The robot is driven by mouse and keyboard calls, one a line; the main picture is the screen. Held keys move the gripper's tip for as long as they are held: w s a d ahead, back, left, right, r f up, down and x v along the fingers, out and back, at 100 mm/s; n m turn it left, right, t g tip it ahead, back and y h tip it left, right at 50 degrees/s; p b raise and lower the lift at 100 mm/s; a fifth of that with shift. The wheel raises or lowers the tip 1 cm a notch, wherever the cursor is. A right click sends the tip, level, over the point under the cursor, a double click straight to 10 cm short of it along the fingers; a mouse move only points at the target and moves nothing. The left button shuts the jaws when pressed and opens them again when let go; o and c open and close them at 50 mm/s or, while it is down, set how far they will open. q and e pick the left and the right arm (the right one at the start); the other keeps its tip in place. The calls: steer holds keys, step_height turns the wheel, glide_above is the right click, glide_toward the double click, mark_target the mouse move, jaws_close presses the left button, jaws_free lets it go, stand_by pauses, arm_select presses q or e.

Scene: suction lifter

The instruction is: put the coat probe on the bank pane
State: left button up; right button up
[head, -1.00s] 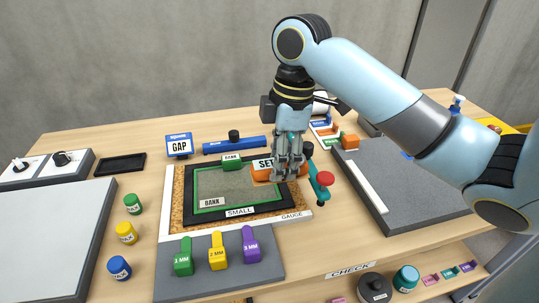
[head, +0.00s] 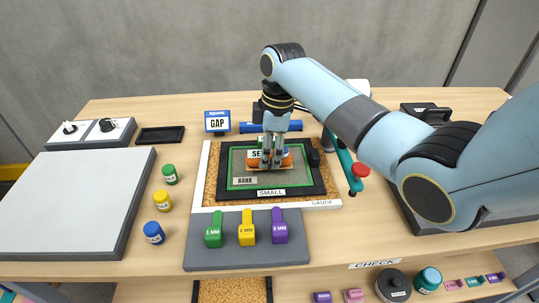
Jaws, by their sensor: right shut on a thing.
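The bank pane (head: 243,182) is a grey pane in a green border. It lies flat in a black frame on the cork gauge board, with a "BANK" tag at its near left corner. My right gripper (head: 272,163) points down over the pane's middle, shut on what looks like the coat probe, an orange piece (head: 254,161) with a white label beginning "SE". The fingers hide the label's rest. I cannot tell whether the piece touches the pane. My left gripper is not in view.
A teal handle with a red knob (head: 361,170) stands right of the board. Coloured gauge tabs (head: 247,231) sit in front, small bottles (head: 163,201) to the left. A "GAP" sign (head: 217,122) and blue bar stand behind. A large pale slab (head: 75,200) fills the left.

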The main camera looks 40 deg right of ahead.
steer(key=shift+f, duration=0.75)
steer(key=o, duration=1.3)
steer(key=shift+f, duration=0.15)
steer(key=shift+r, duration=0.3)
steer(key=r, duration=0.7)
steer(key=d+r, duration=0.1)
steer(key=r, duration=0.3)
steer(key=shift+s+d+r, duration=0.1)
steer(key=shift+s+r, duration=0.2)
steer(key=shift+s, duration=0.05)
